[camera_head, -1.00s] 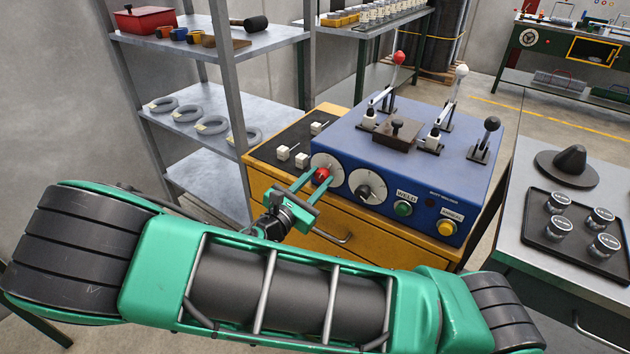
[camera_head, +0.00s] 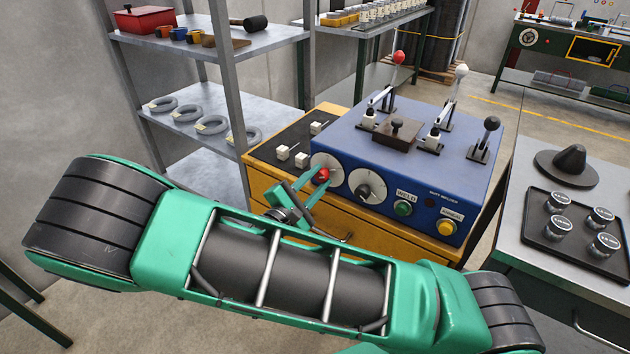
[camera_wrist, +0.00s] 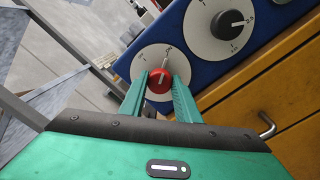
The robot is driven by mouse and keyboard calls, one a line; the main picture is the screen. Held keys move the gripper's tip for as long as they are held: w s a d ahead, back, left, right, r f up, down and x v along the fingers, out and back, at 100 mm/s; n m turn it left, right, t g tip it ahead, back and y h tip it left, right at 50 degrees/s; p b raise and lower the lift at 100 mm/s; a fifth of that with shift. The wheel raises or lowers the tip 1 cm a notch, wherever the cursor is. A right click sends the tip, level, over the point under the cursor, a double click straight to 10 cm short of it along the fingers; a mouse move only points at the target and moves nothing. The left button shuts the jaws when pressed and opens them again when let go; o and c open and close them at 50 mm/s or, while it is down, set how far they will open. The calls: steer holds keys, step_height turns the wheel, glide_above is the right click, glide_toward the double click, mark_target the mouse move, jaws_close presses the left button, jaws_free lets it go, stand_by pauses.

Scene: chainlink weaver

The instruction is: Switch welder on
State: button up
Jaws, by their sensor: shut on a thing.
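The blue welder (camera_head: 420,160) stands on a yellow cabinet, with its dials on the front face. A red knob (camera_head: 322,175) sits on the left white dial; the red knob also shows in the wrist view (camera_wrist: 159,82). My gripper (camera_head: 308,184) is at the left dial with its green fingers on both sides of the red knob, shut on it. In the wrist view the knob's white pointer is toward the top of the dial. A black knob (camera_head: 365,190) is on the second dial. A green button (camera_head: 403,208) and a yellow button (camera_head: 446,228) are to the right.
Levers with red (camera_head: 398,57), white (camera_head: 461,71) and black (camera_head: 491,123) balls rise from the welder's top. The yellow cabinet (camera_head: 262,190) has a drawer handle below the dials. A grey shelf (camera_head: 205,115) stands left, and a table with a black tray (camera_head: 535,240) right.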

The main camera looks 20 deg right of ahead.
steer(key=shift+d, duration=0.1)
stand_by(0.3)
steer(key=o, duration=1)
steer(key=shift+o, duration=0.2)
steer(key=v, duration=1)
steer(key=shift+a, duration=0.35)
steer(key=shift+s+f, duration=0.15)
